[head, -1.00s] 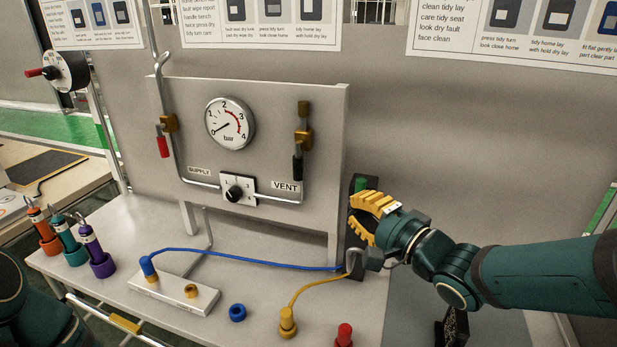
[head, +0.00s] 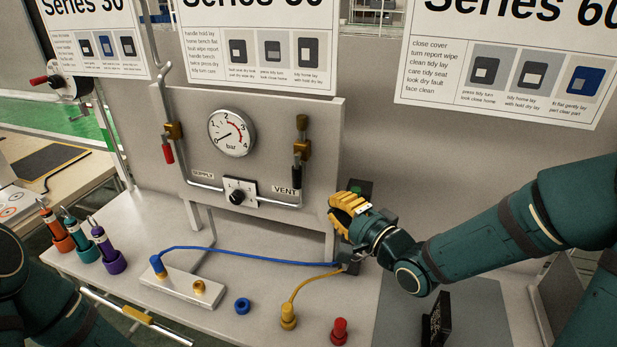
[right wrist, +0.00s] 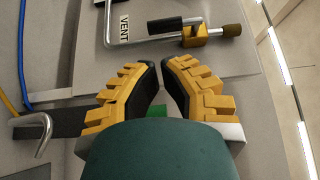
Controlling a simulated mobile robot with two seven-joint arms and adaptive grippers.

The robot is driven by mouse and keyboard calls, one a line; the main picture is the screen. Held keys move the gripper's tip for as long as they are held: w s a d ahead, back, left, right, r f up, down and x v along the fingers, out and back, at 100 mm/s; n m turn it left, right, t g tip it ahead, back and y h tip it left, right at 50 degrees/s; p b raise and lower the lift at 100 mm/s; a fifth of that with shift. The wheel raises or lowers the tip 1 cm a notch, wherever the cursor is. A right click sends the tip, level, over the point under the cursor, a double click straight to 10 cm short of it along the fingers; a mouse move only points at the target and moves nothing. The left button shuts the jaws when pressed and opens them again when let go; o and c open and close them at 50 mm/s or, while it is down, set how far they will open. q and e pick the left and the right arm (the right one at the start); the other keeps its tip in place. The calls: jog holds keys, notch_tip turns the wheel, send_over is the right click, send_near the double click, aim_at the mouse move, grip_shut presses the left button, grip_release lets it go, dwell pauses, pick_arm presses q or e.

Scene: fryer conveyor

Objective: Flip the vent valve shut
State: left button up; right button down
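The vent valve (head: 301,147) is a brass body on the pipe at the panel's right, above the VENT label. Its black handle (head: 297,172) points down, in line with the pipe. In the right wrist view the valve (right wrist: 197,37) lies beyond the fingertips, with its black handle (right wrist: 165,25) to the left. My right gripper (head: 334,207) is below and right of the valve, apart from it. In the wrist view its yellow fingers (right wrist: 159,64) lean together with a narrow, empty gap between the tips. My left gripper is out of view.
The pressure gauge (head: 231,132) and red-handled supply valve (head: 168,152) are left on the panel (head: 265,101). A black selector knob (head: 238,196) sits below. Blue (head: 240,249) and yellow (head: 320,276) hoses cross the bench. A green button (head: 361,187) is behind my right gripper.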

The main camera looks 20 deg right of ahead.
aim_at(297, 177)
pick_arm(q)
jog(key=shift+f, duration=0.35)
pick_arm(e)
jog(key=x, duration=0.9)
jog(key=shift+w, duration=0.3)
jog(key=shift+a+f, duration=0.1)
jog(key=shift+f, duration=0.05)
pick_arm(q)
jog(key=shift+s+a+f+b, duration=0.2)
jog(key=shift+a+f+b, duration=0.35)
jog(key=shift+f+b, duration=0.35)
pick_arm(e)
jog(key=shift+w+a+f+t, duration=0.1)
jog(key=shift+a+f+t, duration=0.05)
jog(key=shift+t, duration=0.25)
jog(key=shift+m, duration=0.3)
